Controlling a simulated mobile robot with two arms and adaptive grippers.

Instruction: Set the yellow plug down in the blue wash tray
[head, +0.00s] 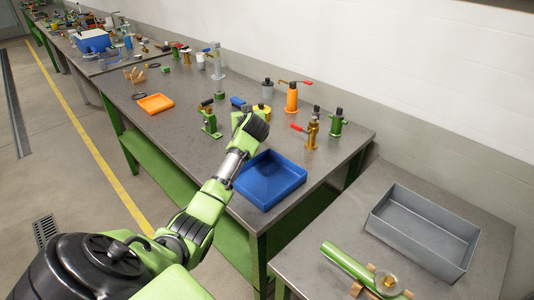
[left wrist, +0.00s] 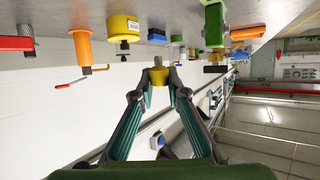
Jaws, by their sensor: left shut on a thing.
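My left gripper (left wrist: 160,80) is shut on the yellow plug (left wrist: 160,75), held at the fingertips with a small grey stub showing beyond it. In the head view, my left gripper (head: 252,124) is over the bench behind the blue wash tray; its fingers and the held plug are hidden there by my wrist. The blue wash tray (head: 270,194) is square and shallow, lies flat near the bench's front right, and looks empty. The tray does not show in the left wrist view. My right gripper is in neither view.
A green clamp (head: 209,121) stands left. An orange tray (head: 155,103) lies farther left. A grey bin (head: 393,236) occupies the nearer table.

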